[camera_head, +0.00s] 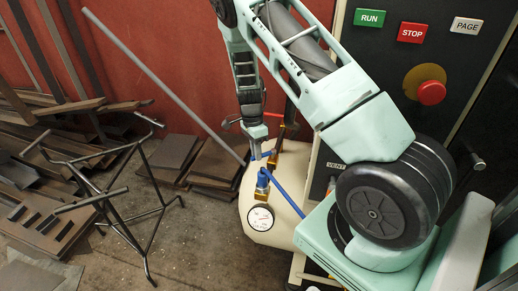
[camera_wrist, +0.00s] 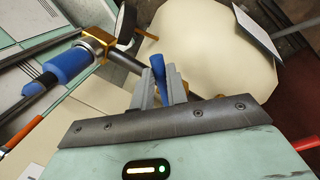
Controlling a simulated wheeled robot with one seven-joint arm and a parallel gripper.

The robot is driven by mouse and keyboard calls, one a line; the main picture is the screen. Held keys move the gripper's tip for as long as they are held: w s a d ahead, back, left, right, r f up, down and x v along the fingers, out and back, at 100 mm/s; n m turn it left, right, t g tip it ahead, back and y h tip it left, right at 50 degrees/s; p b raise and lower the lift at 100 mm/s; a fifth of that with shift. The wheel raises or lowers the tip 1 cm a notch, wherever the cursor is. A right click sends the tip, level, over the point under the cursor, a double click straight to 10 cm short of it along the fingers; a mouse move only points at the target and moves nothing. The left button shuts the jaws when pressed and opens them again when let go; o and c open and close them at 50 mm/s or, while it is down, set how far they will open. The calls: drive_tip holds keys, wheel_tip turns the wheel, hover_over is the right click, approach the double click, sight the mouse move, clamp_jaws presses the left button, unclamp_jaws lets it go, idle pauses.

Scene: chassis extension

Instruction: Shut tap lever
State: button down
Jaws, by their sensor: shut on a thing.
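My gripper (camera_wrist: 162,82) is shut on a blue lever (camera_wrist: 158,68), the tap lever, which stands between its two grey fingers in the wrist view. In the head view my gripper (camera_head: 258,148) reaches down over the cream tank (camera_head: 282,165), just above the brass tap fitting (camera_head: 262,186). A small part of the blue lever (camera_head: 267,154) shows beside the fingertips there. The lower part of the lever and its pivot are largely hidden by the fingers in the wrist view.
A thick blue sleeve (camera_wrist: 66,65) and brass collar (camera_wrist: 99,45) lie left of the fingers. A control panel (camera_head: 425,50) stands right; metal frames (camera_head: 125,205) stand left.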

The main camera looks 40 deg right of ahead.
drive_tip(key=shift+w+d+r+m+t+y+p, duration=0.1)
drive_tip(key=shift+w+d+m+t+y+p, duration=0.35)
drive_tip(key=shift+m, duration=1)
drive_tip(key=shift+w+d+f+m+g+p, duration=0.1)
drive_tip(key=shift+w+d+m+p, duration=0.6)
drive_tip(key=shift+m, duration=0.7)
drive_tip(key=shift+w+d+r+m+t+y+p, duration=0.1)
drive_tip(key=shift+w+d+m+t+y+p, duration=0.3)
drive_tip(key=shift+m, duration=1.05)
drive_tip(key=shift+w+d, duration=0.15)
drive_tip(key=shift+w, duration=0.05)
drive_tip(key=c, duration=1.4)
unclamp_jaws()
drive_tip(key=v, duration=1.7)
drive_tip(key=shift+w+a+r, duration=0.2)
drive_tip(key=shift+w+a, duration=0.05)
drive_tip(key=shift+w, duration=0.05)
